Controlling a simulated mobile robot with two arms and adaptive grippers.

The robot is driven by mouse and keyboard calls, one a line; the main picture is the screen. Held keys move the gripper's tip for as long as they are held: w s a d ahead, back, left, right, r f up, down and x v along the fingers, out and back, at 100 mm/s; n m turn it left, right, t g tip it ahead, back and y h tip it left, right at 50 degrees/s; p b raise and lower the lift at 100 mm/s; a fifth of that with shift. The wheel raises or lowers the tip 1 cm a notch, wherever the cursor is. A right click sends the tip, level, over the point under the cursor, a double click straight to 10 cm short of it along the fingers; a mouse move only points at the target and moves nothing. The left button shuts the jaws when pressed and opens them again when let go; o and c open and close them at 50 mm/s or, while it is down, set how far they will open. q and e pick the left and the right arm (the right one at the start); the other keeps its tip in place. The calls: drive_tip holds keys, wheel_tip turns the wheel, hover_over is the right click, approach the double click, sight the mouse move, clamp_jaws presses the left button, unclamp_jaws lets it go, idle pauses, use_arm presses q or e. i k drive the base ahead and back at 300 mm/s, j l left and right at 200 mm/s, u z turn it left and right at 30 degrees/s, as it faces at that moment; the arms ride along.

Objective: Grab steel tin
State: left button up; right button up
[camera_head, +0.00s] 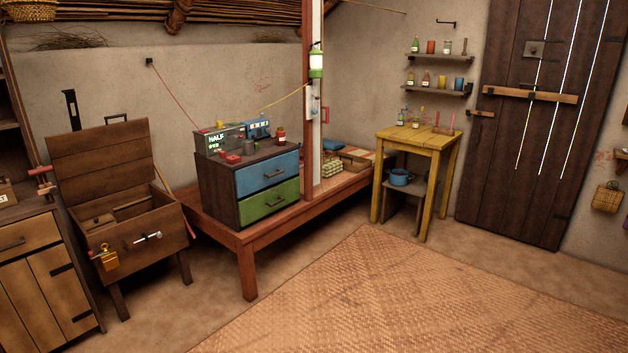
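The drawer chest (227,200) has a blue upper drawer and a green lower drawer, both closed. Neither of my grippers shows in the head view.
The chest stands on a low wooden platform (222,231). An open-lidded wooden box (131,230) stands left, a yellow table (419,138) right. The woven mat (400,300) is clear.

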sight(249, 144)
drive_tip(key=i, duration=2.55)
